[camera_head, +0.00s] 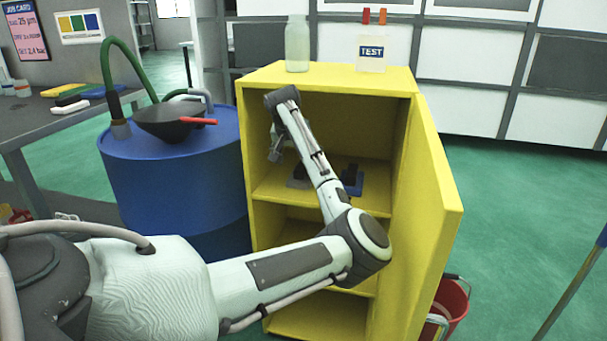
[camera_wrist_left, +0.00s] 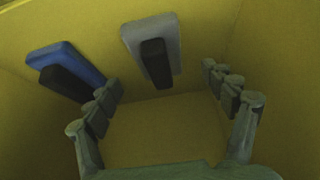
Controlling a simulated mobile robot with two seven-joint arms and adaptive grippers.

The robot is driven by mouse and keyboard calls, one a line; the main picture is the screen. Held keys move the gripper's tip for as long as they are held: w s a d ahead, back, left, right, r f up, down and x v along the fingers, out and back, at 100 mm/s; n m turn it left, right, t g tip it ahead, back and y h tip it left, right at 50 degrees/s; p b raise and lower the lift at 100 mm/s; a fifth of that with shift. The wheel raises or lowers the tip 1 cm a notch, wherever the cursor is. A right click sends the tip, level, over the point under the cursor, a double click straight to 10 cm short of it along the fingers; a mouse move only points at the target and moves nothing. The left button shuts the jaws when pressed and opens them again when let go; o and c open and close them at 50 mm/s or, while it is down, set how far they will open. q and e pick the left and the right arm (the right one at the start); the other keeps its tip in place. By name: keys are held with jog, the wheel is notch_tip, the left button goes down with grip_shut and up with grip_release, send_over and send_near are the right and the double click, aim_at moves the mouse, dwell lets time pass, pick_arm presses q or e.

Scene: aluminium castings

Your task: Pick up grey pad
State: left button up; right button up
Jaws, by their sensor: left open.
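The grey pad (camera_wrist_left: 150,30) with a dark handle lies on the upper inner shelf of the yellow cabinet (camera_head: 336,76). In the wrist view it is ahead of and between the open fingers, apart from them. In the head view, my arm partly hides the grey pad (camera_head: 297,183). My left gripper (camera_wrist_left: 160,84) is open and empty inside the cabinet; in the head view the left gripper (camera_head: 275,153) hangs at the left of the compartment. My right gripper is not in view.
A blue pad (camera_wrist_left: 68,62) with a dark handle lies left of the grey one in the wrist view. The cabinet door (camera_head: 436,190) stands open at the right. A bottle (camera_head: 297,44) stands on the cabinet top. A blue drum (camera_head: 175,185) stands left, a red bucket (camera_head: 452,303) right.

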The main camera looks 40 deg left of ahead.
aim_at(301, 166)
pick_arm(q)
jog(key=x, duration=0.4)
jog(key=shift+w+r, duration=0.1)
jog(key=shift+w+a+f, duration=0.1)
jog(key=shift+w+f, duration=0.15)
jog(key=shift+f, duration=0.15)
jog(key=c, duration=1.2)
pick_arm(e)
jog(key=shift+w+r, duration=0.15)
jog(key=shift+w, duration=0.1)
pick_arm(q)
jog(key=shift+r, duration=0.15)
jog(key=shift+c, duration=0.2)
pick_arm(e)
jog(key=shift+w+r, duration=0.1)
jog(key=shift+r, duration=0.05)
